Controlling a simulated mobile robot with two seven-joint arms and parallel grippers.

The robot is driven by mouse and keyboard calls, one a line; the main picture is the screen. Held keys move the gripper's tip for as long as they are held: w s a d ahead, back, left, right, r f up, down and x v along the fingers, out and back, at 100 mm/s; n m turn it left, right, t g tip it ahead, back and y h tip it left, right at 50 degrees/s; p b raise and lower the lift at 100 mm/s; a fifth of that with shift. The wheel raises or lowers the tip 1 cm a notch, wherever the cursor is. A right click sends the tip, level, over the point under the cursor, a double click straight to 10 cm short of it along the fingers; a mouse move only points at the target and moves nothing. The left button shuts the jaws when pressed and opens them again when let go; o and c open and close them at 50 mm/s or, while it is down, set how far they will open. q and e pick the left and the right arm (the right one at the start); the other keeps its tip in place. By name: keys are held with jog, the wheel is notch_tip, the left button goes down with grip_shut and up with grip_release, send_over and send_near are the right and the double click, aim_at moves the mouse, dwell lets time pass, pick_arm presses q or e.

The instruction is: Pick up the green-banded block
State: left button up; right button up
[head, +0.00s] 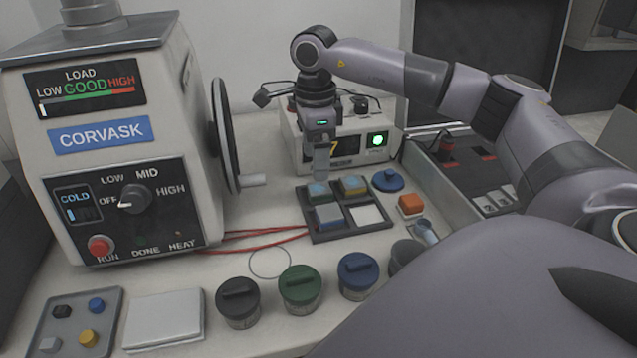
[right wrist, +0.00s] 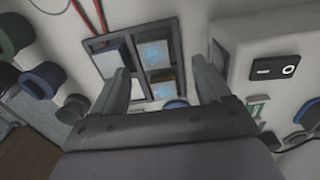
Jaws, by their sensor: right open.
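A dark four-compartment tray (head: 313,238) stands on the bench. A pale blue-topped block (head: 319,190) sits in its back left compartment. No green band can be made out on it, as the gripper is close above. A yellow-banded block (head: 353,185) is at back right and a blue-banded block (head: 328,217) at front left. My right gripper (head: 321,176) points down just above the back left block. In the right wrist view its open fingers (right wrist: 161,85) are apart, with two pale blue block tops (right wrist: 153,52) between and beyond them. My left gripper is not in view.
The mounting press (head: 130,130) with its handwheel (head: 226,135) stands left. A control box (head: 300,145) is behind the tray. Lidded jars (head: 300,290) line the front.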

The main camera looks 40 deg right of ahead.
aim_at(319, 187)
jog(key=f, duration=0.4)
jog(key=s+f, duration=0.1)
jog(key=f, duration=0.1)
jog(key=shift+f, duration=0.1)
jog(key=c, duration=1.2)
grip_shut()
